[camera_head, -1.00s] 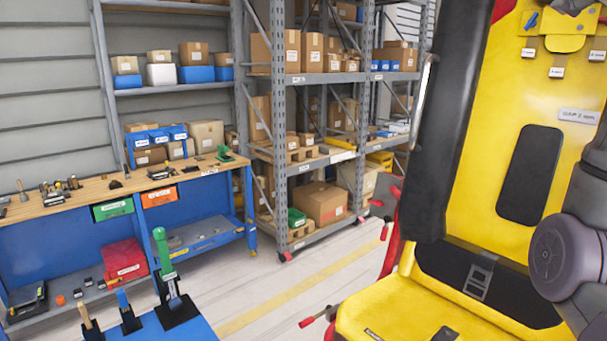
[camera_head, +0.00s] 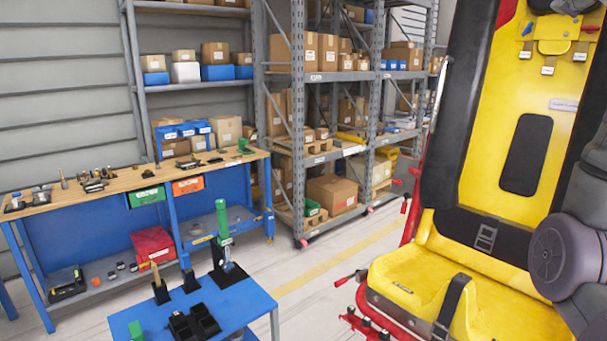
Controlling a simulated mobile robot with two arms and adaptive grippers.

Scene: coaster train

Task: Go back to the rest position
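My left gripper does not show in the head view. A grey arm link of mine is at the right edge, but no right gripper fingers show. A yellow coaster train seat (camera_head: 430,275) with a yellow back and black side padding stands at the right, its black belt and buckle on it. A blue table (camera_head: 240,307) at the bottom left holds upright tools in black holders, one with a green handle (camera_head: 221,220), one with a wooden handle (camera_head: 156,276) and one with a blue handle (camera_head: 186,253). A black two-part tray (camera_head: 194,322) lies on it.
A wooden-topped workbench (camera_head: 125,184) with small tools, drawers and a red bin (camera_head: 153,243) stands at the left. Grey shelving (camera_head: 298,130) with cardboard boxes is behind. Free floor (camera_head: 310,290) lies between the blue table and the seat. A red lever (camera_head: 345,281) sticks out left of the seat.

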